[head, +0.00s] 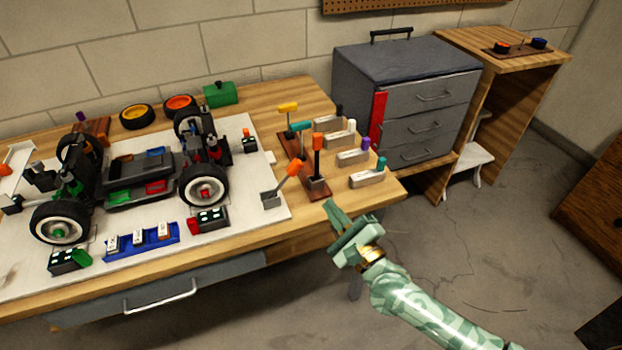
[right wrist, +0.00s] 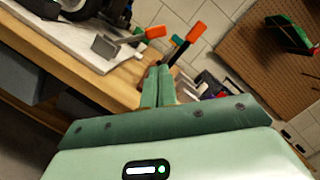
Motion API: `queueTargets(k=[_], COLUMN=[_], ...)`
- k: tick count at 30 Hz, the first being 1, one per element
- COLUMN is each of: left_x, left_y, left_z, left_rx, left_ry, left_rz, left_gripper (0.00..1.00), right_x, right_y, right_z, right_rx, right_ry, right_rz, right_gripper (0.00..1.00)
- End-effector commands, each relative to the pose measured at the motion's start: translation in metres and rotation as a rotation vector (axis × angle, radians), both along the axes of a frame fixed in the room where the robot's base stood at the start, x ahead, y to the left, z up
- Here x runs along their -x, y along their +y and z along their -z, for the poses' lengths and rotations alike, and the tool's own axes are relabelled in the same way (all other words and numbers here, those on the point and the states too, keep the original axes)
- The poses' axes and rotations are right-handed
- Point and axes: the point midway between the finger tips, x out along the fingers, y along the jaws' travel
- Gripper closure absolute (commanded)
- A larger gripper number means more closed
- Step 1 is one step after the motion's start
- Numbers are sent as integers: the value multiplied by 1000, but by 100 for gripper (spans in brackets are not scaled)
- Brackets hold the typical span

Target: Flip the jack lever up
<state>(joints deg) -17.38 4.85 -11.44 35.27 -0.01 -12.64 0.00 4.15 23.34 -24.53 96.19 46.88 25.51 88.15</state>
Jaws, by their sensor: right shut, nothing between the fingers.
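An orange-tipped lever (head: 288,175) rises at a tilt from a small grey base on the white mat's right edge and looks like the jack lever. It also shows in the right wrist view, with its orange tip (right wrist: 154,32) up and right of the grey base (right wrist: 105,46). My right gripper (head: 334,208) is shut and empty, right of the lever and apart from it, near the table's front right edge. Its closed fingers show in the right wrist view (right wrist: 157,82). My left gripper is not in view.
The toy car (head: 140,175) stands on the white mat (head: 245,215). Right of the lever, a red-brown rack (head: 318,188) holds upright coloured-handle tools, with several small blocks (head: 368,177) beside it. A grey drawer cabinet (head: 405,95) stands behind.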

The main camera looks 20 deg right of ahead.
Motion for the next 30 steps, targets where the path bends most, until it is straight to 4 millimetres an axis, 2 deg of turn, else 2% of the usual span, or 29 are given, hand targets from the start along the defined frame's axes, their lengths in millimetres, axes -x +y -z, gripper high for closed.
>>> queueTargets(k=[5, 18, 23, 30], left_x=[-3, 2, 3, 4], left_y=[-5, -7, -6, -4], left_z=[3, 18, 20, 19], left_rx=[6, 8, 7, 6], left_ry=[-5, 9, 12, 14], left_rz=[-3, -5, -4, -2], left_gripper=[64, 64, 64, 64], right_x=[-13, -83, -94, -96], right_y=[3, 19, 21, 22], right_z=[-1, -12, -14, -15], right_rx=[-1, 3, 3, 3], right_ry=[-1, -1, 0, 0], right_rz=[1, 2, 0, 0], right_gripper=[100, 100, 100, 100])
